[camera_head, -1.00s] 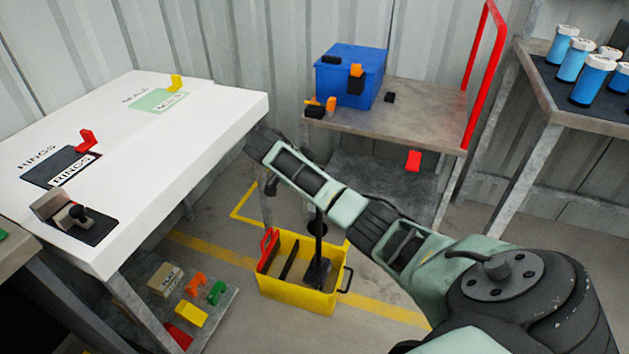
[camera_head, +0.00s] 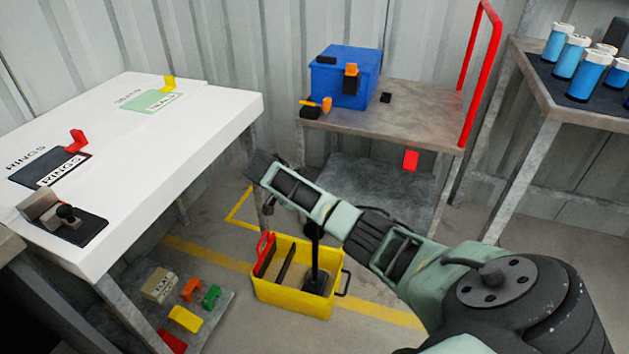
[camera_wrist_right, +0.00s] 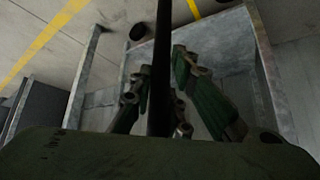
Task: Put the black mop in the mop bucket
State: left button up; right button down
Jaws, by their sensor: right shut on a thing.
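The yellow mop bucket (camera_head: 290,297) stands on the floor between the white table and the cart. The black mop (camera_head: 315,252) is upright, with its dark head inside the bucket's right part; whether it touches the bottom cannot be told. Its upper handle is hidden behind my right arm. In the right wrist view the black handle (camera_wrist_right: 162,62) runs between the fingers of my right gripper (camera_wrist_right: 157,95), which is shut on it. In the head view the right gripper's fingers are largely hidden by the arm. My left gripper is not in view.
A white table (camera_head: 150,165) is at left, above a low shelf with several coloured blocks. A cart (camera_head: 400,115) with a blue bin (camera_head: 340,82) and red handle stands behind. A bench (camera_head: 540,80) with blue-and-white bottles is at right. Some floor around the bucket is clear.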

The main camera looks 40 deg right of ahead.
jog(key=shift+f, duration=0.55)
jog(key=c, duration=1.6)
grip_release()
jog(key=shift+c, duration=0.2)
